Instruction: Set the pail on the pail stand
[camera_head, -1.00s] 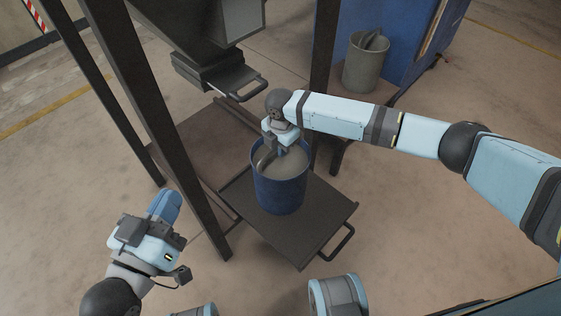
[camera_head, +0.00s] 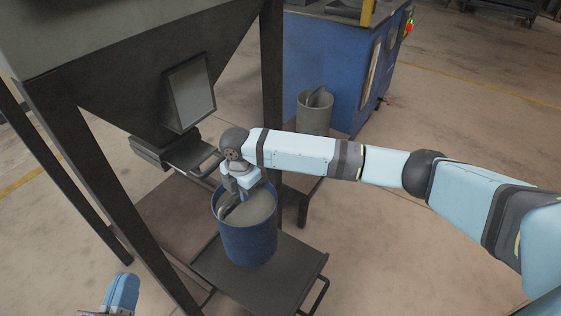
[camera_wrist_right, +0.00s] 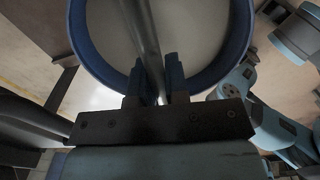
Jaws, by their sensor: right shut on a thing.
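The blue pail (camera_head: 247,236), holding pale grey material, is over a dark plate with a pull handle (camera_head: 265,281) below the hopper. I cannot tell whether its base touches the plate. My right gripper (camera_head: 241,188) is shut on a grey bar (camera_wrist_right: 142,35) crossing the pail's mouth; the bar also runs between the fingers (camera_wrist_right: 158,85) in the right wrist view. A low dark stand with legs (camera_head: 303,195) is behind the pail, partly hidden by my right arm; I cannot tell if it is the pail stand.
A dark hopper (camera_head: 110,85) on posts rises close on the left, with a handled slide gate (camera_head: 190,156) near my right gripper. A grey bin (camera_head: 315,112) stands by a blue machine (camera_head: 325,60). Open floor lies to the right.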

